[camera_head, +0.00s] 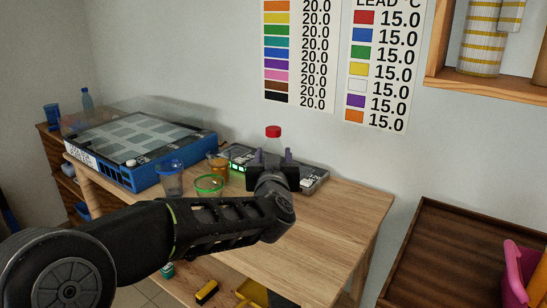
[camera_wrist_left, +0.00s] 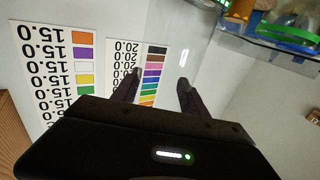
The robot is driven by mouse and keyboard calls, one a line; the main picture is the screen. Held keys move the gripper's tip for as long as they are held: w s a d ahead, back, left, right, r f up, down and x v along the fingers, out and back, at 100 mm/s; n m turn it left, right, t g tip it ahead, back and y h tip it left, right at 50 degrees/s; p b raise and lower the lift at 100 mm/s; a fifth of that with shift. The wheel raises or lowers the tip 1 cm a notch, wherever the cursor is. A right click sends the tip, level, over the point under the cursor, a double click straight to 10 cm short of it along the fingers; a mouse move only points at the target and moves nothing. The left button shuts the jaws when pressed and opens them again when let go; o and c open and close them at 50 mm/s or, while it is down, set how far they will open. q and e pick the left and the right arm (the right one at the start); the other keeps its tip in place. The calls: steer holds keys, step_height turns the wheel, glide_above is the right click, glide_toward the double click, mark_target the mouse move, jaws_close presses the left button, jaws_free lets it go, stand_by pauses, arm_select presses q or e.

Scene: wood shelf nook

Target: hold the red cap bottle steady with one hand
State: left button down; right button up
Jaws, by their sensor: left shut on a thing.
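The red cap bottle (camera_head: 273,132) shows its red cap and clear upper body in the head view, above the grey device at the back of the wooden table. My left gripper (camera_head: 271,157) is around it, with one dark finger on each side, and is shut on it. The gripper hides the bottle's lower part, so I cannot tell if its base touches anything. In the left wrist view the fingers (camera_wrist_left: 158,92) stand apart, and the bottle between them is hard to make out. My right gripper is not in view.
A grey device (camera_head: 314,178) with a lit green display lies behind my gripper. A blue cup (camera_head: 171,179), an orange cup (camera_head: 218,165) and a green-rimmed cup (camera_head: 209,186) stand left of it. A blue box with a clear lid (camera_head: 180,158) is further left. The table's right side (camera_head: 345,215) is clear.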

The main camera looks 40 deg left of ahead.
arm_select(q)
steer(key=c, duration=1.1)
jaws_free()
steer(key=shift+c, duration=0.2)
jaws_close()
